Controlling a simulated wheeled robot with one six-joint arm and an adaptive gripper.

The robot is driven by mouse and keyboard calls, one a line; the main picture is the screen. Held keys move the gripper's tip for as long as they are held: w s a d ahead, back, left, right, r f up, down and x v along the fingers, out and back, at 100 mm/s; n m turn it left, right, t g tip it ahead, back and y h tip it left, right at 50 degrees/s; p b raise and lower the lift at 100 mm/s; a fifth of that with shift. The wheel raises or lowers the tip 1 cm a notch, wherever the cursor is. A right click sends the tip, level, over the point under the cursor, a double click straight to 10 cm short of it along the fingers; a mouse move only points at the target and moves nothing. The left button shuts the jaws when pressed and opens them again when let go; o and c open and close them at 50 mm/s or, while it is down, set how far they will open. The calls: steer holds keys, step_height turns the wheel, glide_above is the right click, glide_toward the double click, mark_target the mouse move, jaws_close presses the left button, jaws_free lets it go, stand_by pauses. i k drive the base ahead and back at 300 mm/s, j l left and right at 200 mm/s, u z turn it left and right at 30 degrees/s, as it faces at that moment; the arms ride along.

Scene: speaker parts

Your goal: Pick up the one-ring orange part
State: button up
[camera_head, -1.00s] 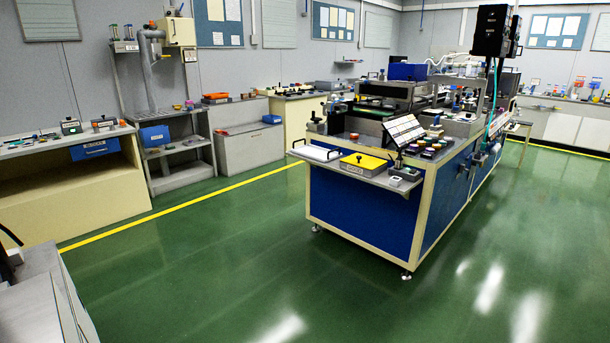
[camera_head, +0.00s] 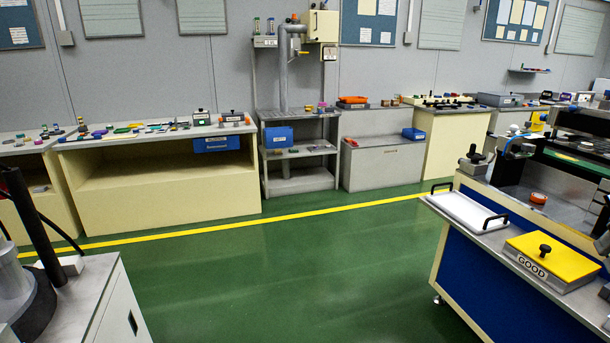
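A small round orange part (camera_head: 538,198) sits on the grey top of the blue-sided workbench (camera_head: 480,215) at the right. It is too small to count its rings. Small parts on the back tables are too far away to make out. My gripper is not in view.
A white tray with black handles (camera_head: 467,211) and a yellow-lidded box marked GOOD (camera_head: 550,258) lie on the workbench's front shelf. Tables and a drill stand (camera_head: 285,70) line the back wall. The green floor (camera_head: 290,270) between is clear. A grey-white cabinet (camera_head: 105,300) is at lower left.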

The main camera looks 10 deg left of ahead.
mark_target(536, 200)
steer(key=i+j+u, duration=0.2)
steer(key=i+u, duration=0.3)
steer(key=i, duration=0.45)
steer(key=i+l+u, duration=0.15)
steer(key=i+u, duration=0.35)
steer(key=i, duration=0.5)
steer(key=i+u, duration=0.1)
steer(key=i, duration=0.65)
steer(key=i+l+u, duration=0.1)
steer(key=i, duration=0.6)
steer(key=i+l+u, duration=0.1)
steer(key=i, duration=0.65)
steer(key=i+u, duration=0.35)
steer(key=i, duration=0.25)
steer(key=i+l+u, duration=0.1)
steer(key=i+u, duration=0.25)
steer(key=i, duration=0.25)
steer(key=z, duration=5.2)
steer(key=i+l+u, duration=0.3)
steer(key=l, duration=0.35)
steer(key=i+l+u, duration=0.15)
steer(key=i+l, duration=0.15)
steer(key=i+l+u, duration=0.15)
steer(key=l, duration=0.25)
steer(key=i+l+u, duration=0.15)
steer(key=l, duration=0.25)
